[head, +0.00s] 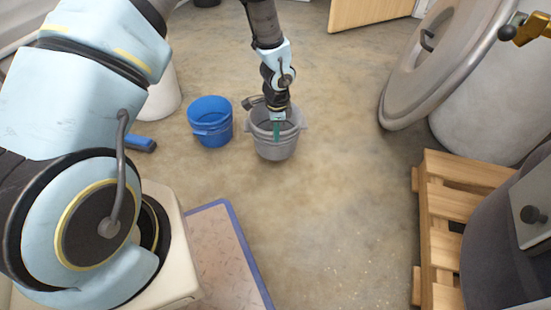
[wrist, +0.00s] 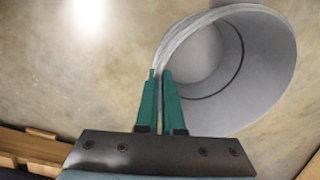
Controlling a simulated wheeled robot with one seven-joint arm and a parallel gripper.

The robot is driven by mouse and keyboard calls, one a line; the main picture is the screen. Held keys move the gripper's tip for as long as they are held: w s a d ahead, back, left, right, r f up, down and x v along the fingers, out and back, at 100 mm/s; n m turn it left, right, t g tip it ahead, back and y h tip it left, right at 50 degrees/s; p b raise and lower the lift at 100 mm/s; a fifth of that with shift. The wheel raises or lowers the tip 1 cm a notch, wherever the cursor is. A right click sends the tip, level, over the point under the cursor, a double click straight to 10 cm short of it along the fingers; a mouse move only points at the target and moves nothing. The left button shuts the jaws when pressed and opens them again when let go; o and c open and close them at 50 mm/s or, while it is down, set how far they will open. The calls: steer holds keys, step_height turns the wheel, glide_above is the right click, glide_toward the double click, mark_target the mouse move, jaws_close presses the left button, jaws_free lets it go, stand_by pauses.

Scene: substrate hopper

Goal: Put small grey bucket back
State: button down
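The small grey bucket (head: 274,149) is upright beside a blue bucket in the head view. Whether it rests on the floor or hangs just above it, I cannot tell. My gripper (head: 276,136) points down at the bucket's rim, with a green finger showing in front of its opening. In the wrist view the grey bucket (wrist: 262,70) shows its open mouth and inner wall at the upper right. The green fingers of my gripper (wrist: 159,72) are close together there, one on each side of the bucket's wall, and look shut on it.
The blue bucket (head: 210,121) stands just left of the grey one. A blue-edged mat (head: 222,240) lies at the lower middle. A wooden pallet (head: 440,200) is at the right, below a large grey lid (head: 440,65). The concrete floor between mat and pallet is clear.

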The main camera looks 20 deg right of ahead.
step_height(320, 180, down, 8)
steer(key=b, duration=0.3)
steer(key=shift+f, duration=0.2)
steer(key=c, duration=1)
jaws_free()
steer(key=shift+c, duration=0.2)
